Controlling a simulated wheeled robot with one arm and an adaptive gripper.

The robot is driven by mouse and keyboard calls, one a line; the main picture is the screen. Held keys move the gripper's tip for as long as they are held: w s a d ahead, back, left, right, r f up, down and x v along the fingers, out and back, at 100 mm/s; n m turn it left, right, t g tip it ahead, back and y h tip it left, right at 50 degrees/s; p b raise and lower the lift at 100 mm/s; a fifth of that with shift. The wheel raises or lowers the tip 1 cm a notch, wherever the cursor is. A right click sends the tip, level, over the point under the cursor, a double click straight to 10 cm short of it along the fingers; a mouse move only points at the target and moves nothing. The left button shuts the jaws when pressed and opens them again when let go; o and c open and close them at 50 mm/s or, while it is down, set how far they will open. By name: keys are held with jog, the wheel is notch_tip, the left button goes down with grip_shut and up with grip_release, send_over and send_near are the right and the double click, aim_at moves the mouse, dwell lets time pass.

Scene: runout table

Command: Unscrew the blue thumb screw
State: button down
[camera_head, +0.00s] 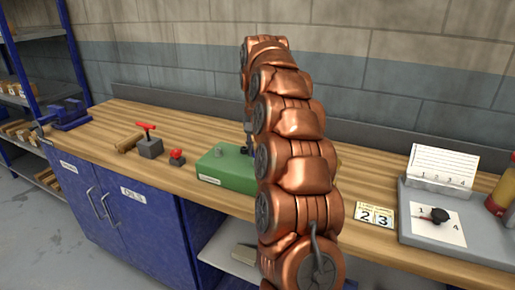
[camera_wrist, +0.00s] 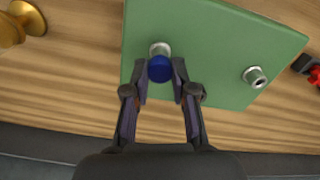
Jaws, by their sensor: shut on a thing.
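The blue thumb screw (camera_wrist: 160,69) stands on the green block in the wrist view, at the top of a silver threaded post (camera_wrist: 159,48). My gripper (camera_wrist: 161,79) has its two fingers on either side of the blue head, and it is shut on it. The green block (camera_head: 222,166) sits on the workbench in the head view, partly hidden behind my copper arm. It also fills much of the wrist view (camera_wrist: 205,60).
A second silver post (camera_wrist: 255,77) stands on the green block. A brass knob (camera_wrist: 20,22) is near the wrist view's corner. A grey tray (camera_head: 450,245) lies at right.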

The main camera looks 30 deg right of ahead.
jog(key=shift+r+n+p, duration=0.2)
jog(key=shift+n+p, duration=0.5)
jog(key=shift+f+n+p, duration=0.2)
jog(key=shift+n+p, duration=0.55)
jog(key=shift+n, duration=0.85)
jog(key=shift+r+n+p, duration=0.2)
jog(key=shift+n+p, duration=0.45)
jog(key=shift+n, duration=0.05)
jog(key=shift+f+n+p, duration=0.2)
jog(key=shift+n+p, duration=0.4)
jog(key=shift+n, duration=1)
